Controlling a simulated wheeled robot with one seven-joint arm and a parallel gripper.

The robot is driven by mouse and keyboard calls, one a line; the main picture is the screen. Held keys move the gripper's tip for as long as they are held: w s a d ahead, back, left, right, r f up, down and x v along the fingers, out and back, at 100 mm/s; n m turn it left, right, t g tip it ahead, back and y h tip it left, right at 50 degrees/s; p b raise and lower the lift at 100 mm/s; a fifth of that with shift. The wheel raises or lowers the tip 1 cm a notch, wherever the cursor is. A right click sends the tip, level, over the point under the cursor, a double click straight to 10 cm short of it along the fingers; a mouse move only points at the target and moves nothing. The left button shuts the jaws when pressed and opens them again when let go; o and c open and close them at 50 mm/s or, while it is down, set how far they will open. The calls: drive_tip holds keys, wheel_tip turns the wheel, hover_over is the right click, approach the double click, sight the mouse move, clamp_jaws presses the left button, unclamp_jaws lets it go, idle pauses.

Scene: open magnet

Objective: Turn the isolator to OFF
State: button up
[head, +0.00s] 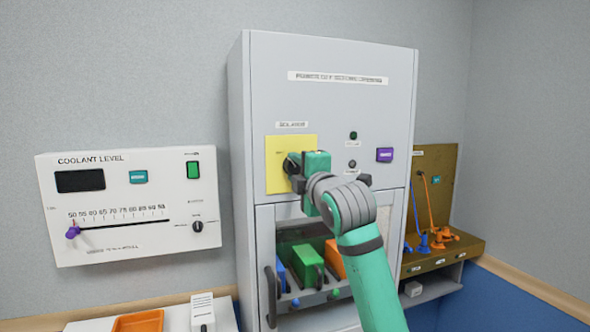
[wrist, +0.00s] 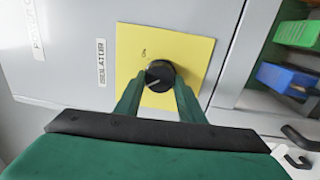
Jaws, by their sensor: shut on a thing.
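The isolator is a black round knob (wrist: 160,76) on a yellow square plate (wrist: 196,50), labelled on the cabinet front. In the head view the knob (head: 291,164) shows at the left of my gripper, on the yellow plate (head: 277,180). My gripper (wrist: 158,88) is shut on the knob, one green finger on each side of it. A pale pointer line on the knob's face shows in the wrist view. The plate's small markings are too blurred to read. My gripper hides the right part of the plate in the head view.
The grey cabinet (head: 340,110) carries a purple button (head: 385,155) and two small lamps right of the plate. Below is an open bay with coloured modules (head: 308,262) and a door handle (head: 270,297). A coolant panel (head: 130,235) hangs at left; a brown hook board (head: 436,170) stands at right.

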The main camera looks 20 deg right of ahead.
drive_tip(key=shift+n, duration=0.8)
drive_tip(key=o, duration=1)
drive_tip(key=shift+o, duration=0.2)
drive_tip(key=shift+s, duration=0.1)
drive_tip(key=s, duration=1)
drive_tip(key=shift+s+d+f, duration=0.15)
drive_tip(key=shift+s+f, duration=0.15)
drive_tip(key=shift+f, duration=0.05)
drive_tip(key=shift+w, duration=0.15)
